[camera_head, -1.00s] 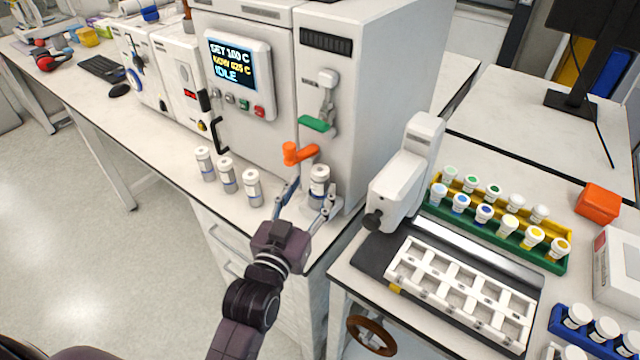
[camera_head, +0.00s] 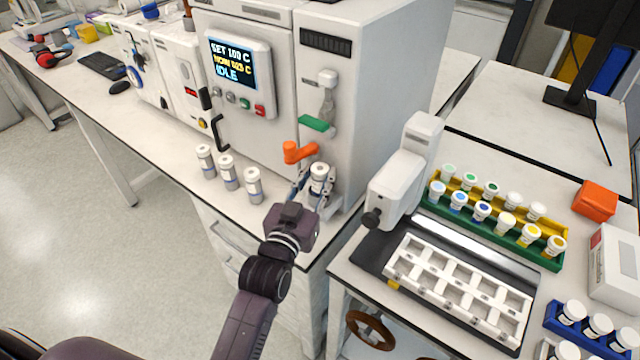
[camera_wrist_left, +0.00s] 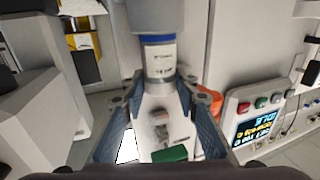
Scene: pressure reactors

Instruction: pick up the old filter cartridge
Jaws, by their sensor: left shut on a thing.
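The old filter cartridge (camera_head: 318,176), a white and grey cylinder with a pale top, stands upright at the base of the white machine, beside the orange lever. My left gripper (camera_head: 316,190) has its fingers on both sides of it, shut on it. In the left wrist view, the cartridge (camera_wrist_left: 160,58) has a white label and a blue band, and it sits between the two blue-grey fingers of my left gripper (camera_wrist_left: 160,88). The cartridge's lower part is partly hidden by the gripper in the head view. My right gripper is not in view.
Several similar cartridges (camera_head: 227,172) stand in a row left of the gripper. The orange lever (camera_head: 299,152) and green handle (camera_head: 317,123) are close above. A white device (camera_head: 403,180) stands to the right, near a white slotted tray (camera_head: 460,285).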

